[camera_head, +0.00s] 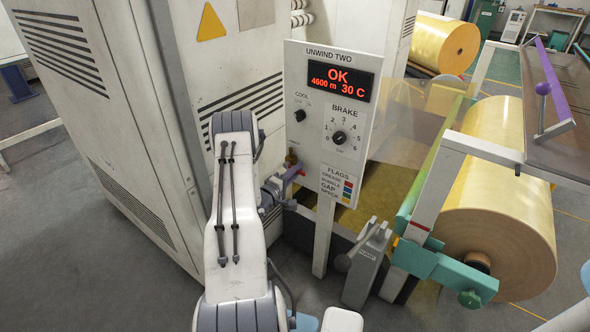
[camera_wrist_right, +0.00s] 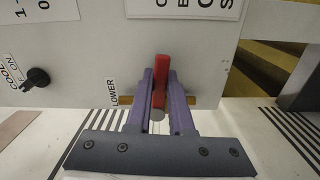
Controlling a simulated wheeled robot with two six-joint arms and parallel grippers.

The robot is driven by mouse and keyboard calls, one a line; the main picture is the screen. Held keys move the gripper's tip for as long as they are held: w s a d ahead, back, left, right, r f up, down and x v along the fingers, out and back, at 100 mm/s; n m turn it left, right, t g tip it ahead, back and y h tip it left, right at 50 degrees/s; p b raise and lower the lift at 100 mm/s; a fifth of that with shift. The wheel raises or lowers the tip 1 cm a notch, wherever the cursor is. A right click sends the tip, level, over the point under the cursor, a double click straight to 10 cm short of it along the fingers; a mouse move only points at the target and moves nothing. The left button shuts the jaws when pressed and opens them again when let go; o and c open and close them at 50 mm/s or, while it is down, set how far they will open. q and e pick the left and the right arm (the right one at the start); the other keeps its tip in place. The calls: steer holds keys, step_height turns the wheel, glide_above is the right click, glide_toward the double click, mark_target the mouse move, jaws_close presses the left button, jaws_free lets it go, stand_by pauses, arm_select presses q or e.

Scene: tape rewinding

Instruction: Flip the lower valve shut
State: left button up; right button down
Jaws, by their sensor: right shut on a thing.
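The lower valve shows in the right wrist view as a red lever (camera_wrist_right: 161,72) crossing a brass pipe (camera_wrist_right: 192,102) on the white panel, beside a "LOWER" label. The lever stands nearly upright in that picture, at about a right angle to the pipe. My right gripper (camera_wrist_right: 161,88) is shut on the lever, a purple finger on each side. In the head view, brass fittings (camera_head: 291,158) show at the panel's left edge, with my right gripper (camera_head: 292,172) just below them. The lever is not clear there. My left gripper is not in view.
The "UNWIND TWO" panel (camera_head: 312,130) reads OK, with COOL and BRAKE knobs above the valve. A white cabinet (camera_head: 95,110) stands left, close to my right arm. A grey lever block (camera_head: 366,265) and a large yellow roll (camera_head: 500,190) stand to the right.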

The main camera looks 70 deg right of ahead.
steer(key=shift+s+d+r+n, duration=0.15)
steer(key=shift+s+r+n, duration=0.1)
steer(key=shift+r+n, duration=0.15)
stand_by(0.3)
steer(key=c, duration=0.9)
jaws_free()
steer(key=shift+o, duration=0.5)
steer(key=shift+s+d, duration=0.1)
steer(key=shift+w+a+f, duration=0.15)
steer(key=shift+w+a, duration=0.15)
steer(key=shift+a, duration=0.05)
steer(key=v, duration=1)
